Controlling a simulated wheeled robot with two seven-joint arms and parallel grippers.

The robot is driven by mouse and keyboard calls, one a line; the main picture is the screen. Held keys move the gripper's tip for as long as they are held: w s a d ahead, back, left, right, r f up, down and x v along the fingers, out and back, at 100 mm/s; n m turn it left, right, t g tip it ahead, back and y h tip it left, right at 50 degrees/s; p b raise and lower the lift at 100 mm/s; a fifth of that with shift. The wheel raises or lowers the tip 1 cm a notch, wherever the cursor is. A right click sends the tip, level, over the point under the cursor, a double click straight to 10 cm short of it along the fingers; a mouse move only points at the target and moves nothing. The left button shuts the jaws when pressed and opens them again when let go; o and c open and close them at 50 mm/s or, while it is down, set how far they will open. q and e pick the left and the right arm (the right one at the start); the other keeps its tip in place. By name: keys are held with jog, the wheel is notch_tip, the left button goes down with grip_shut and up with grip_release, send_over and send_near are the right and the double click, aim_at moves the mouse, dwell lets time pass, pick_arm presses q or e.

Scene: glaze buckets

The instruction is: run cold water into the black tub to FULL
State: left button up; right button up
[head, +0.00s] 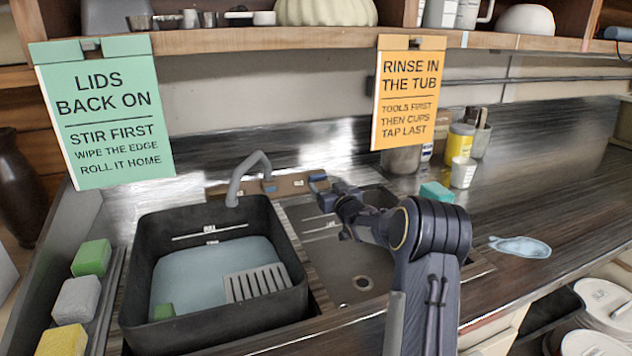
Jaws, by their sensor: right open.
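The black tub (139,279) stands at the left of the sink and holds pale blue water (195,272). The word FULL and a white line show on its back inner wall, above the water's far edge. A grey slotted piece (258,283) and a green block (164,311) show in the tub. The grey spout (236,186) hangs over the tub's back edge; I make out no stream. A blue tap handle (318,177) is at the right end of the tap plate. My right gripper (322,194) is open close to this handle; contact is unclear. My left gripper is out of view.
An empty sink basin (350,262) with a drain is right of the tub. Green, grey and yellow sponges (75,300) line the left. A teal block (437,192), a white cup (462,173) and a yellow jar (459,145) stand at the back right. Two signs hang above.

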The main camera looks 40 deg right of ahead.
aim_at(319, 175)
jog(key=p+x, duration=0.1)
jog(key=x, duration=0.5)
jog(key=shift+w, duration=0.4)
jog(key=shift+c, duration=0.3)
